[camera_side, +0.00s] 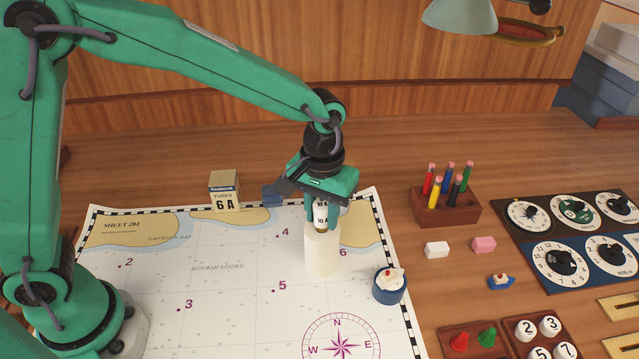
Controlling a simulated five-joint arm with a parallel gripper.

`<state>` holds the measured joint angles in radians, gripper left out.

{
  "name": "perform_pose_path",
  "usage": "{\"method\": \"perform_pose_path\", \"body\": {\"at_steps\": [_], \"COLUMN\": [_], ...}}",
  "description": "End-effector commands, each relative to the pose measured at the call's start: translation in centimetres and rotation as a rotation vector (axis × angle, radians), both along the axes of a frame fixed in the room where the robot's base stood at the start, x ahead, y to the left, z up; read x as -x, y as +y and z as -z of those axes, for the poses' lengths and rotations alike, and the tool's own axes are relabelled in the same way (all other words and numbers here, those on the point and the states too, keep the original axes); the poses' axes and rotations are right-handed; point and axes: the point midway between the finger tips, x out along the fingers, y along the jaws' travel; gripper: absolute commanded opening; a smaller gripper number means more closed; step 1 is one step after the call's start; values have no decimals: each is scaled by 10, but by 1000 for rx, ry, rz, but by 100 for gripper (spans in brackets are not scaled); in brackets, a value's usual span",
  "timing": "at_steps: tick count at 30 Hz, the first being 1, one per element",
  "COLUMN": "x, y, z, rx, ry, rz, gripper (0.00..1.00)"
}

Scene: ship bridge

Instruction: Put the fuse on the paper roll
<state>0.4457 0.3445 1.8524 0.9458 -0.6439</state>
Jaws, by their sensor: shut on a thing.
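My gripper (322,222) points down over the chart and is shut on the fuse (321,212), a small white cylinder with dark print and a metal end. The fuse is upright between the fingers. The paper roll (322,252) is a cream-white upright cylinder standing on the chart, directly below the fuse. The fuse's lower end is at the roll's top; I cannot tell whether it touches. The fingers hide the fuse's sides and its upper end.
A fuse box marked 6A (224,191) stands at the chart's back edge. A blue round pot (389,287) is right of the roll. A pencil block (445,207), erasers, dial panels (575,260) and peg trays (470,342) lie to the right. The chart's (215,300) middle is clear.

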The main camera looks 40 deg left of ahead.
Motion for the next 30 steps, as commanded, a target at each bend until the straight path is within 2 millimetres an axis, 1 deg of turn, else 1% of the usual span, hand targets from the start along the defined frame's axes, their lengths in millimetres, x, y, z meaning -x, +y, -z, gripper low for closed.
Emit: {"method": "perform_pose_path", "body": {"at_steps": [8,9,11,12,23,26,30], "x": [0,0,0,0,0,0,0], "y": [0,0,0,0,0,0,0], "z": [3,3,3,3,1,-3,-15], "rx": [0,0,0,0,0,0,2], "ry": [0,0,0,0,-1,-1,-2], "rz": [0,0,0,0,0,0,0], "gripper": [6,35,47,51,51,51,51]}}
